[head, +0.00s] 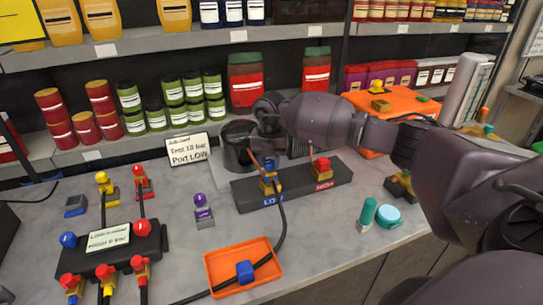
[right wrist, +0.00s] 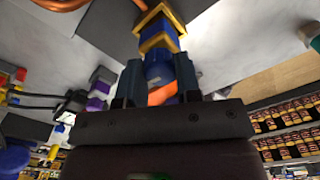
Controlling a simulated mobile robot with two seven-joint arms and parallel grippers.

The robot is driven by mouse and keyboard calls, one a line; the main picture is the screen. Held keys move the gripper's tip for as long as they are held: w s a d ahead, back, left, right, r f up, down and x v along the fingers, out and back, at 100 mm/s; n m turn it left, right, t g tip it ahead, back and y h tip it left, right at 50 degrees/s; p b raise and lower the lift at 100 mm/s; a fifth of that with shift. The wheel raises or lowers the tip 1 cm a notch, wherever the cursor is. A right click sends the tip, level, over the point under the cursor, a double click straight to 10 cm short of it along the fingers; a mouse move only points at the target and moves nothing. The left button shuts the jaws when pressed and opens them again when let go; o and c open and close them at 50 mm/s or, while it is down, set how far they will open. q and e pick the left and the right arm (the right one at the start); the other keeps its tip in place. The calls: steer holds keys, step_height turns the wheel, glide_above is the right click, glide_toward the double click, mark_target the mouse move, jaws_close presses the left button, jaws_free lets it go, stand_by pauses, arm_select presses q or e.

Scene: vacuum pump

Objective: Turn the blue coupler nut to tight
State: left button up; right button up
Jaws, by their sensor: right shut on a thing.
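The blue coupler nut (right wrist: 158,68) sits between the two fingers of my right gripper (right wrist: 158,78) in the right wrist view, and the gripper is shut on it. A gold collar and a blue block (right wrist: 158,27) adjoin the nut. In the head view my right gripper (head: 267,157) reaches down from above onto the fitting (head: 270,184) at the LOW end of the dark block (head: 246,196). The nut is largely hidden there, so its turn angle cannot be told. A black hose (head: 283,225) leads away from this fitting. My left gripper is not in view.
A red-topped fitting (head: 320,167) stands at the HIGH end. A manifold (head: 92,258) stands at left, a LOW sign (head: 188,149) behind. Teal and purple items stand nearby on the grey counter.

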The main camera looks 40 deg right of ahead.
steer(key=m+p, duration=0.2)
steer(key=m, duration=0.1)
steer(key=shift+r, duration=0.2)
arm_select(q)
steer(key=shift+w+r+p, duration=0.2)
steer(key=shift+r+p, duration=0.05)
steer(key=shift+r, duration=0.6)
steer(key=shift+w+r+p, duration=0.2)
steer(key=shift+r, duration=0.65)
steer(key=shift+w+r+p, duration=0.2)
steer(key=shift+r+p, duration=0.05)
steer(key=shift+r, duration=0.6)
arm_select(e)
steer(key=shift+f+m, duration=0.1)
steer(key=shift+m, duration=1.3)
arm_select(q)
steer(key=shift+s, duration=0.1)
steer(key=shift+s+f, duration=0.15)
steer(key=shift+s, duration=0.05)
arm_select(e)
steer(key=o, duration=0.9)
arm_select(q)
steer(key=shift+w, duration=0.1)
arm_select(e)
steer(key=shift+o, duration=0.2)
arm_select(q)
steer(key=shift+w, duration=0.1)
